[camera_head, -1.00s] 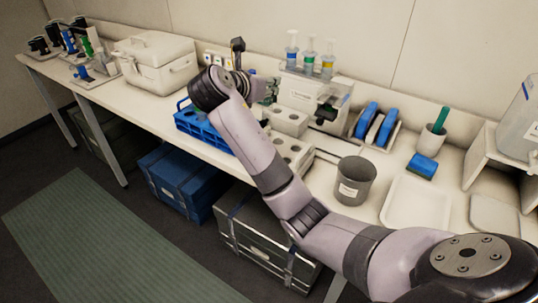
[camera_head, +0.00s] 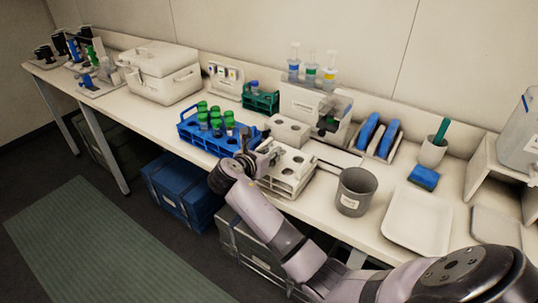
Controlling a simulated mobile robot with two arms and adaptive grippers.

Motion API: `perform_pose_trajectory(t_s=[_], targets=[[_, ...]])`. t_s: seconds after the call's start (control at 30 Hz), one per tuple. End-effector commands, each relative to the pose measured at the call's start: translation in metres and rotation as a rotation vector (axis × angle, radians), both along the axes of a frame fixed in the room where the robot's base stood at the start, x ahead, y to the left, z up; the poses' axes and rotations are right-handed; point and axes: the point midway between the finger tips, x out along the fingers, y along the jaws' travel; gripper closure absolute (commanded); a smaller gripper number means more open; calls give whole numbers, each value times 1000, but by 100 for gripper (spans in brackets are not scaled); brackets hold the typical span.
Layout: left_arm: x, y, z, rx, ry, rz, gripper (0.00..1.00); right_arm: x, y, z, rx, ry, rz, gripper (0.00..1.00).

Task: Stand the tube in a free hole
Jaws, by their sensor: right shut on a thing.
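My right gripper (camera_head: 268,157) is shut at the left edge of a white rack with round holes (camera_head: 304,181). The tube in its grip is too small and too covered by the fingers to make out. The white rack's visible holes look empty, and its left part is hidden by the gripper. A blue rack (camera_head: 197,139) left of the gripper holds several green-capped tubes (camera_head: 215,118). A green rack (camera_head: 262,103) behind holds a blue-capped tube (camera_head: 255,86). My left gripper is not in view.
A white block with holes (camera_head: 290,130) stands behind the white rack. A grey beaker (camera_head: 355,192) and a white tray (camera_head: 416,220) are to the right. A white dispenser (camera_head: 310,105) with bottles stands at the back. A white cooler box (camera_head: 160,75) is at the left.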

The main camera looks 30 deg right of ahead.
Motion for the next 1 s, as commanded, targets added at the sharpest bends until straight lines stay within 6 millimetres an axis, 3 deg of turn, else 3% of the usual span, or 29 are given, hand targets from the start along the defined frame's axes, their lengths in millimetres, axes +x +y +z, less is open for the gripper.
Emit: perform_pose_trajectory(t_s=[0.37,0.4,0.5,0.83,1.0], targets=[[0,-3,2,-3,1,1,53,0,0,-8,0,0,0,92],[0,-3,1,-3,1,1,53,0,0,-8,1,-1,1,76],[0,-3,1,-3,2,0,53,0,0,-8,1,-1,1,70],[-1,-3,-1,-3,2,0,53,0,0,-6,0,-2,0,70],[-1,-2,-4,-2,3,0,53,-9,19,1,3,-4,3,70]])
